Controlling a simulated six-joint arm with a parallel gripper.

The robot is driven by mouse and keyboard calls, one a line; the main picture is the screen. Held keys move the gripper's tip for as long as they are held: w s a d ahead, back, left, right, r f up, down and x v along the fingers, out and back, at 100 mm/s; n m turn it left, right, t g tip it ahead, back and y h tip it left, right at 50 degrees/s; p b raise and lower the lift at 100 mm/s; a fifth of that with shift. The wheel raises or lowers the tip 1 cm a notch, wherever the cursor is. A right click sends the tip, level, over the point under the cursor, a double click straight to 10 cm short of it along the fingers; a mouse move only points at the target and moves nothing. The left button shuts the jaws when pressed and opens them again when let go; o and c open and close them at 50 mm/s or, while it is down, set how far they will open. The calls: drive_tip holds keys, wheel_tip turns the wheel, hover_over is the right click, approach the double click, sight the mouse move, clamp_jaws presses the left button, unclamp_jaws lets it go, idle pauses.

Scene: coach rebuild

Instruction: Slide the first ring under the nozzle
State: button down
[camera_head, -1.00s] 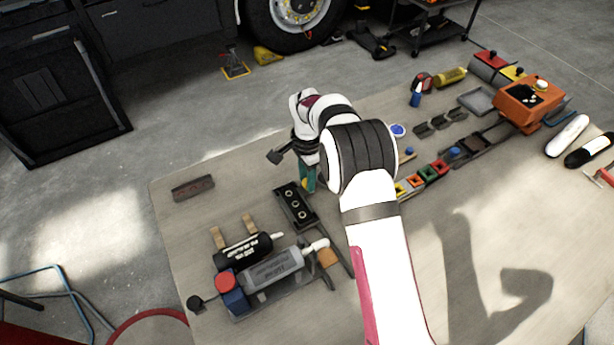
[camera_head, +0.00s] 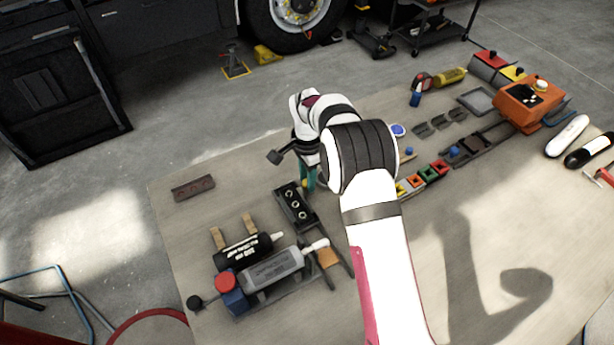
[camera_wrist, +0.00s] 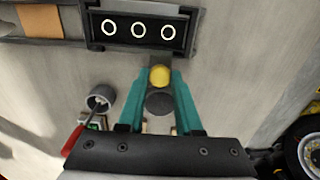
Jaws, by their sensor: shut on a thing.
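A dark tray (camera_head: 288,197) holds three pale rings in a row. The rings (camera_wrist: 138,30) show clearly at the top of the wrist view. A yellow knob (camera_wrist: 159,76) sits by the tray's near edge, over a short dark tab that appears to join the tray. My gripper (camera_wrist: 160,80), with teal fingers, is shut on the yellow knob; in the head view the fingers (camera_head: 308,177) come down beside the tray. A white nozzle (camera_head: 317,245) tips the grey cartridge (camera_head: 272,271), a little in front of the tray. No ring appears directly under it.
A black cartridge (camera_head: 245,249) and a red-topped blue block (camera_head: 233,290) stand by the grey cartridge. A tan pad (camera_head: 327,258) lies near the nozzle. Coloured frames (camera_head: 421,177) line the table right of my arm. The table's front right is clear.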

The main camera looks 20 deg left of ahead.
drive_tip(key=s+d, duration=0.7)
drive_tip(key=shift+s+d, duration=0.1)
drive_tip(key=shift+d, duration=0.1)
drive_tip(key=c, duration=0.6)
unclamp_jaws()
drive_tip(key=shift+r, duration=0.1)
wheel_tip(320, 180, up, 16)
drive_tip(key=shift+f, duration=0.15)
drive_tip(key=shift+s, duration=0.1)
